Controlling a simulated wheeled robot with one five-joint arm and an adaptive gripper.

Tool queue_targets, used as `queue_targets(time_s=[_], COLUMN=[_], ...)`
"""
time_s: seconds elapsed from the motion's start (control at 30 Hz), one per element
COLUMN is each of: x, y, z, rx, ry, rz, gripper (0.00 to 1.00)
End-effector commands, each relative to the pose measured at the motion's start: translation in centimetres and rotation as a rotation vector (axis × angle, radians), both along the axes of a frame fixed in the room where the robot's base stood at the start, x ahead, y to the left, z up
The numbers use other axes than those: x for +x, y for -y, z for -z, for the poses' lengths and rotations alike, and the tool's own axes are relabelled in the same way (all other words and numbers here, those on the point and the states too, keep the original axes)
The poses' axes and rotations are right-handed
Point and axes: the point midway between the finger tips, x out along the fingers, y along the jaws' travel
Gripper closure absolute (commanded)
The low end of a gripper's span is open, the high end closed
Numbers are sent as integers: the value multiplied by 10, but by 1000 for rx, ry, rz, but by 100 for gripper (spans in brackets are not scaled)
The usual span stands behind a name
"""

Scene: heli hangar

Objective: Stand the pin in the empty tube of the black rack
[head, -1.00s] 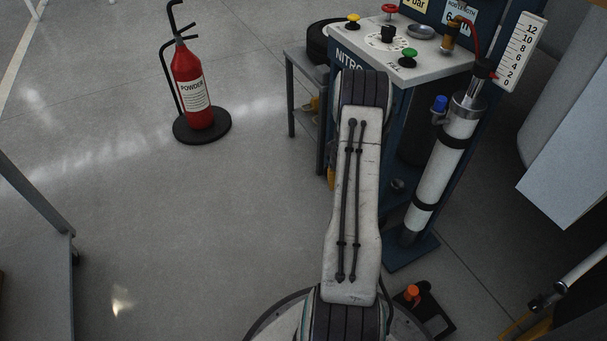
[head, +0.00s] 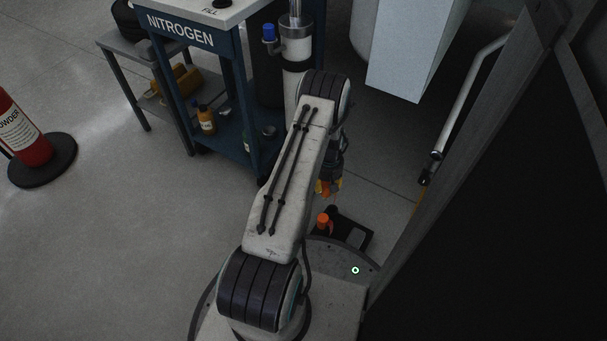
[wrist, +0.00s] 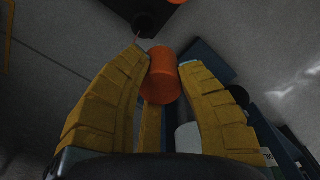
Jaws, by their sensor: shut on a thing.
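My gripper (wrist: 162,80) has its yellow fingers shut on an orange cylindrical pin (wrist: 164,75) in the wrist view. In the head view my gripper (head: 328,188) shows just beyond my arm, small and partly hidden, pointing down. The black rack (head: 357,232) is low beside my round base, below and right of the gripper. An orange piece (head: 323,222) stands at its left side. In the wrist view the rack (wrist: 118,6) is at the top edge, with a dark round tube (wrist: 145,24) just beyond the pin. The pin's lower end is hidden.
The blue nitrogen cart (head: 180,33) stands behind the arm, with a grey shelf table (head: 125,50) to its left. A fire extinguisher (head: 22,130) is at far left. A large dark panel (head: 500,210) fills the right side.

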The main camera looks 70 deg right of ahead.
Motion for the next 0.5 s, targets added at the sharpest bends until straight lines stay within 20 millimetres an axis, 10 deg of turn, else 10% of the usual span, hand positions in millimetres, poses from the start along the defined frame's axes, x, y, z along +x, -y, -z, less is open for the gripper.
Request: queue_targets(time_s=[0.5], x=[-31], y=[-5], z=[34], rx=[-1], ry=[0], rz=[37], gripper=[100])
